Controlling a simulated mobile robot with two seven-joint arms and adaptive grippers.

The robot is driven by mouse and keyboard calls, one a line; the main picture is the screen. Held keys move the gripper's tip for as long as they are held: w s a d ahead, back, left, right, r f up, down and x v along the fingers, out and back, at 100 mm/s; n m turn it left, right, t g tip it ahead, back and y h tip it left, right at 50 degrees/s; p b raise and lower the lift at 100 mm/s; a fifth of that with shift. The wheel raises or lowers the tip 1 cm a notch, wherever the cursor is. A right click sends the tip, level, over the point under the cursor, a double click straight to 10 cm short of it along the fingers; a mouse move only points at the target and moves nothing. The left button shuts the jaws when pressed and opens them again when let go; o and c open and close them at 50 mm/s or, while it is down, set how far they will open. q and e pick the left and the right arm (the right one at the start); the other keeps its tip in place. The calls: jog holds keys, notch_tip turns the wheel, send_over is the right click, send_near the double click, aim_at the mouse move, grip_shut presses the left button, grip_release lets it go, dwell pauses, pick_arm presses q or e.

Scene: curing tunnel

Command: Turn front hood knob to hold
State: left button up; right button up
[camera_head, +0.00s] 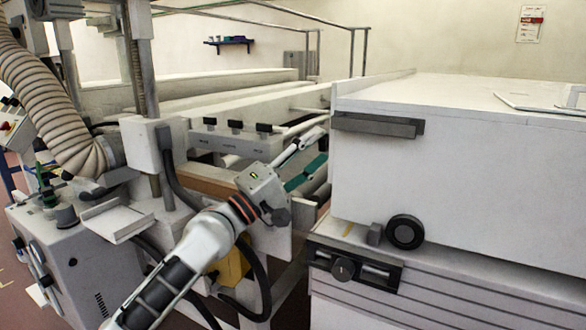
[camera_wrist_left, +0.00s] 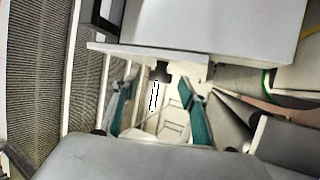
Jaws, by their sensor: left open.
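The front of the large white hood (camera_head: 450,185) fills the right of the head view. A round black knob (camera_head: 404,232) sits low on its front, beside a small grey block (camera_head: 375,233). Below it, a dark panel (camera_head: 380,275) carries a smaller round knob (camera_head: 343,270). I cannot tell which is the hood knob, and no hold mark is readable. My left gripper (camera_head: 322,147) is open and empty, left of the hood and apart from both knobs. In the left wrist view, its teal fingers (camera_wrist_left: 160,85) stand apart with nothing between them.
A dark handle bar (camera_head: 378,125) juts from the hood's upper left, close to my left gripper. Machine rails and a small black-knobbed bar (camera_head: 235,126) lie left of it. A grey control box (camera_head: 75,260) and ribbed hose (camera_head: 50,100) stand at the left.

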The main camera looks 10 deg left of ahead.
pick_arm(q)
jog(key=v, duration=1)
jog(key=shift+s, duration=0.15)
jog(key=shift+a+f, duration=0.1)
